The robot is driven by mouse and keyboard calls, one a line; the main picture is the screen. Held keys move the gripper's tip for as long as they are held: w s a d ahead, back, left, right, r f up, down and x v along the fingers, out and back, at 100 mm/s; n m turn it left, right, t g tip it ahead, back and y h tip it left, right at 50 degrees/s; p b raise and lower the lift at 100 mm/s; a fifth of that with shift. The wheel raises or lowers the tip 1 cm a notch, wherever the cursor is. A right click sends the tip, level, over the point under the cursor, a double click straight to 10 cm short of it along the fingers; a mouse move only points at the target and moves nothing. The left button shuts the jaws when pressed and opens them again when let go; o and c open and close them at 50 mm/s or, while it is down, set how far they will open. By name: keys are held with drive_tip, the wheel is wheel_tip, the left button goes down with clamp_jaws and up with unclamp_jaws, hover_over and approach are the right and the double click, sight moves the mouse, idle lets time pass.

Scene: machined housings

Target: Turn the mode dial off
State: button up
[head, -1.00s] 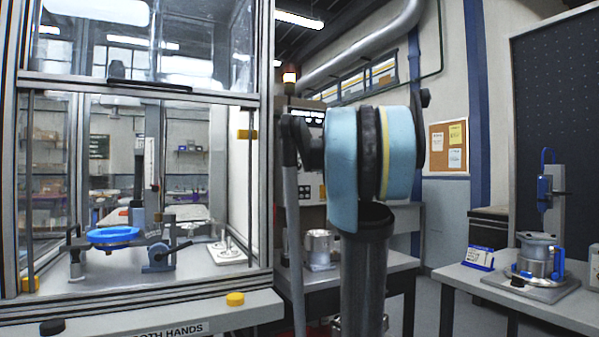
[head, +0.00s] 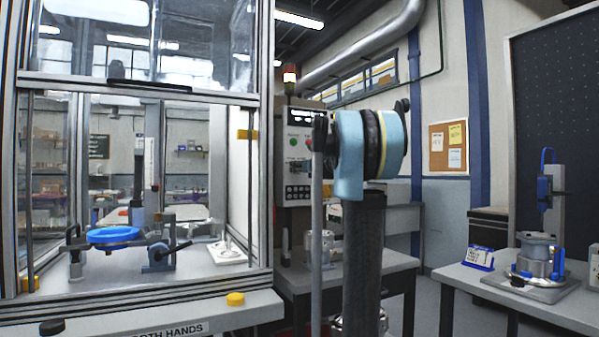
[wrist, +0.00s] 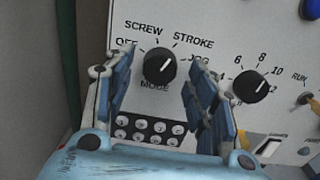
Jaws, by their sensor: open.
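The mode dial (wrist: 160,66) is a round black knob on a pale control panel, labelled OFF, SCREW, STROKE and JOG. Its white mark points up and right, towards the STROKE side. My gripper (wrist: 163,62) is open, with blue fingers on the left and right of the dial. I cannot tell whether the fingertips touch the knob. In the head view the control panel (head: 295,145) shows partly behind my arm, and my gripper's fingers and the dial cannot be made out.
A second black dial (wrist: 251,85) with numbers sits right of the mode dial. A block of several small round buttons (wrist: 150,131) lies below, and a RUN switch (wrist: 308,97) at the right. A glazed press enclosure (head: 268,200) stands left of the panel.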

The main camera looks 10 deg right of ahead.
drive_tip(key=shift+w+a, duration=0.1)
drive_tip(key=shift+w, duration=0.2)
drive_tip(key=shift+c, duration=0.3)
drive_tip(key=c, duration=1)
drive_tip(key=shift+n, duration=0.3)
drive_tip(key=n, duration=1.3)
drive_tip(key=shift+n, duration=2.1)
